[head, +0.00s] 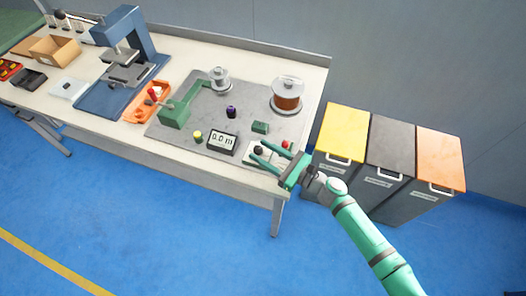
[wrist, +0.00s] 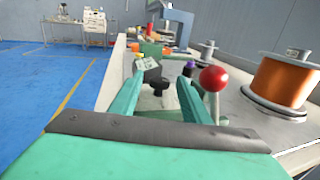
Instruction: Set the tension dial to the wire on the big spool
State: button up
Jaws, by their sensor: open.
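The big spool (head: 287,96) holds copper-orange wire and stands upright at the back right of the grey plate; it also shows at the right of the wrist view (wrist: 283,82). A black dial knob (head: 258,150) sits on a small white panel at the plate's front edge. In the wrist view the dial (wrist: 157,90) lies between the fingers. My gripper (head: 257,151) is open, with one finger on each side of the dial; contact cannot be told. My gripper also shows in the wrist view (wrist: 160,79). The dial's markings are not readable.
A red ball-topped lever (wrist: 213,79) stands close to the right finger. A display (head: 222,141) reads 0.0 m. A green block (head: 260,127), dark purple-topped knob (head: 231,112), yellow button (head: 198,136) and smaller spool (head: 218,76) are nearby. Bins (head: 391,143) stand right of the bench.

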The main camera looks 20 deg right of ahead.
jog(key=v, duration=1)
jog(key=shift+s+d, duration=0.15)
jog(key=shift+s, duration=0.05)
jog(key=shift+s, duration=0.1)
jog(key=s+a+f+m+t+h, duration=0.1)
jog(key=s+a+f+m+h, duration=0.15)
jog(key=s+m, duration=0.85)
jog(key=s+a+f+m+t+h, duration=0.15)
jog(key=s+a+m+h, duration=0.25)
jog(key=s+m, duration=0.65)
jog(key=s+a+r+m+h, duration=0.2)
jog(key=a+m, duration=0.4)
jog(key=m, duration=0.5)
jog(key=s+a+r+m+h, duration=0.2)
jog(key=a+m, duration=0.5)
jog(key=m, duration=0.4)
jog(key=shift+s+r+m+g+h, duration=0.25)
jog(key=shift+s+m+g+h, duration=0.15)
jog(key=shift+h, duration=0.25)
